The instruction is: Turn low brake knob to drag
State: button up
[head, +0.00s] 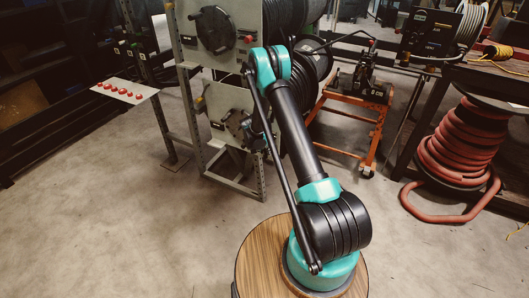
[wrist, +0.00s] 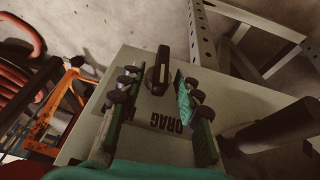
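In the wrist view a black, elongated brake knob (wrist: 163,62) stands on a pale panel (wrist: 240,92). It points nearly up and down the picture and has a light mark on it. The label "DRAG" (wrist: 168,121) shows upside down below it. Another label to the left is mostly hidden by a finger. My gripper (wrist: 157,82) is open, with its fingers to the left and right of the knob. A gap shows on both sides, and I cannot see contact. In the head view the knob and gripper cannot be made out clearly near the low panel (head: 226,104).
A dark cylindrical handle (wrist: 275,132) sticks out right of my fingers. A metal frame leg (wrist: 222,35) stands behind the panel. In the head view an orange cart (head: 347,118) stands right of the rack, and a red hose coil (head: 462,145) lies farther right. Floor at left is clear.

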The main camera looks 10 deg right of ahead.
grip_shut()
jog(key=shift+w+a+f+g+h, duration=0.2)
jog(key=shift+g+h, duration=0.1)
jog(key=shift+h, duration=0.4)
jog(key=shift+n+g+h, duration=0.3)
jog(key=shift+g+h, duration=0.2)
grip_release()
jog(key=v, duration=1.2)
